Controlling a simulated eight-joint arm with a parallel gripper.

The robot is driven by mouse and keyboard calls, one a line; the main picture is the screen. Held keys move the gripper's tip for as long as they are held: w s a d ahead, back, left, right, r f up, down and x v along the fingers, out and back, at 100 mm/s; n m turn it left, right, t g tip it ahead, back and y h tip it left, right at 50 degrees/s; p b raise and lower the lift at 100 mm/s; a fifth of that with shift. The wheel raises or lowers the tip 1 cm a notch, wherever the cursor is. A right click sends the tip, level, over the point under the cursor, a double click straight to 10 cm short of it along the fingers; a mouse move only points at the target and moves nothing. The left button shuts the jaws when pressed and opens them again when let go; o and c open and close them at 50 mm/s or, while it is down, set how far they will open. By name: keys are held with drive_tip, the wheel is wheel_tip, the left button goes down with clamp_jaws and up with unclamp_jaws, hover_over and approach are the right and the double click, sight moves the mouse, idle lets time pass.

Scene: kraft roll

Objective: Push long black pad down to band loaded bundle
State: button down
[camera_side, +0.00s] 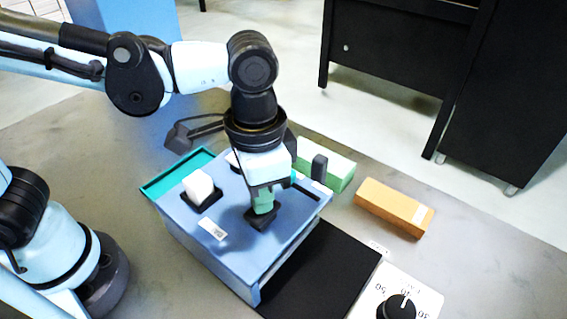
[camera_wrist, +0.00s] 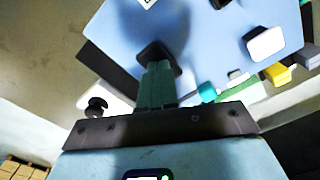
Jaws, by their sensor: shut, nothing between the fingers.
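A blue box-shaped machine (camera_side: 185,228) stands on the table, and its top also shows in the wrist view (camera_wrist: 205,40). A black pad (camera_side: 258,222) lies on its top near the front right; it also shows in the wrist view (camera_wrist: 150,50). My gripper (camera_side: 263,208) is shut and empty, pointing down with its green fingertips at this pad. The fingertips (camera_wrist: 157,68) overlap the pad in both views; whether they press on it I cannot tell. The fingers hide part of the pad. No bundle is clearly visible.
A white block (camera_side: 199,186) sits in a black socket on the box top. Green (camera_side: 338,172) and orange (camera_side: 394,207) blocks lie behind and right. A black mat (camera_side: 325,270) and a dial (camera_side: 400,306) lie at front right. A teal tray (camera_side: 165,181) is at left.

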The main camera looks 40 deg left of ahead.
drive_tip(key=shift+r, duration=3)
drive_tip(key=shift+a, duration=0.1)
drive_tip(key=w+a+n+t, duration=0.1)
drive_tip(key=a, duration=0.2)
drive_tip(key=w+a+f+n+t, duration=0.1)
drive_tip(key=a, duration=0.2)
drive_tip(key=w+a+f+t+h, duration=0.1)
drive_tip(key=a, duration=0.2)
drive_tip(key=shift+w+a+f+n, duration=0.1)
drive_tip(key=shift+w+a+n, duration=0.1)
drive_tip(key=shift+n, duration=0.2)
drive_tip(key=a+f+n+t+y, duration=0.1)
drive_tip(key=a+f+n+t, duration=0.1)
drive_tip(key=a, duration=0.8)
drive_tip(key=shift+w+a+f+n+t, duration=0.2)
drive_tip(key=shift+w+f+n+t, duration=0.3)
drive_tip(key=shift+t, duration=0.6)
